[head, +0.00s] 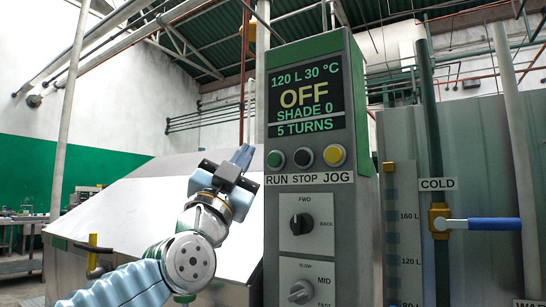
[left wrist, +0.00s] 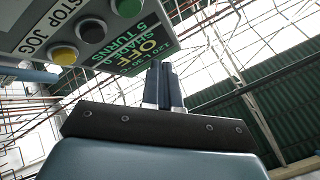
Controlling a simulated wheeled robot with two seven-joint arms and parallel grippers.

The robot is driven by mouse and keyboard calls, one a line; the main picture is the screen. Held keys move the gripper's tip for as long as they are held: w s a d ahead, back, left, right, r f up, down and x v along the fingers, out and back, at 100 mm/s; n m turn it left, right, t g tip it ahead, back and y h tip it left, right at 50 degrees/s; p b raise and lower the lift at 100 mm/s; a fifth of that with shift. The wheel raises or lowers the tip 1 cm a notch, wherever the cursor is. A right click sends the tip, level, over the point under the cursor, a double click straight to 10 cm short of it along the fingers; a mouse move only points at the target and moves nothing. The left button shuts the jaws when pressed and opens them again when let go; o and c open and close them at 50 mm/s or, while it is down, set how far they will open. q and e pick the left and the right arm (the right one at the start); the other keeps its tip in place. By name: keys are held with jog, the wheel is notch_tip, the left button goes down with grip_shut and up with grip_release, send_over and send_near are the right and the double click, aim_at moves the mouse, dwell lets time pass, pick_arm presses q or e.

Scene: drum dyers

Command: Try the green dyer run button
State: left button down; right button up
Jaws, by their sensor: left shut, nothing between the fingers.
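The control panel (head: 309,215) stands upright in the middle of the head view. Its screen (head: 306,98) reads 120 L 30 °C, OFF, SHADE 0, 5 TURNS. The green run button (head: 275,159) is leftmost above the RUN label, beside the black stop button (head: 304,157) and the yellow jog button (head: 334,155). My left gripper (head: 243,156) is shut and empty, just left of the run button in the head view; contact does not show. In the left wrist view its fingers (left wrist: 163,85) point up, below the panel, with the green button (left wrist: 128,6) at the top edge. My right gripper is not in view.
A blue-handled COLD valve (head: 480,224) and a level gauge (head: 405,235) are to the right. A sloped metal housing (head: 135,190) stands behind my left arm.

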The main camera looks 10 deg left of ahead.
aim_at(275, 160)
pick_arm(q)
jog(key=w, duration=0.1)
jog(key=w+d+p, duration=0.1)
jog(key=w, duration=0.1)
jog(key=w+d+p, duration=0.1)
jog(key=w, duration=0.1)
jog(key=shift+w, duration=0.2)
jog(key=shift+w, duration=0.1)
dwell(1.9)
jog(key=shift+w+d, duration=0.1)
jog(key=shift+w, duration=0.2)
jog(key=shift+w+d, duration=0.15)
jog(key=shift+w, duration=0.2)
dwell(0.6)
dwell(0.4)
jog(key=shift+s+a+b, duration=0.25)
jog(key=shift+s+b, duration=0.15)
jog(key=shift+s, duration=0.35)
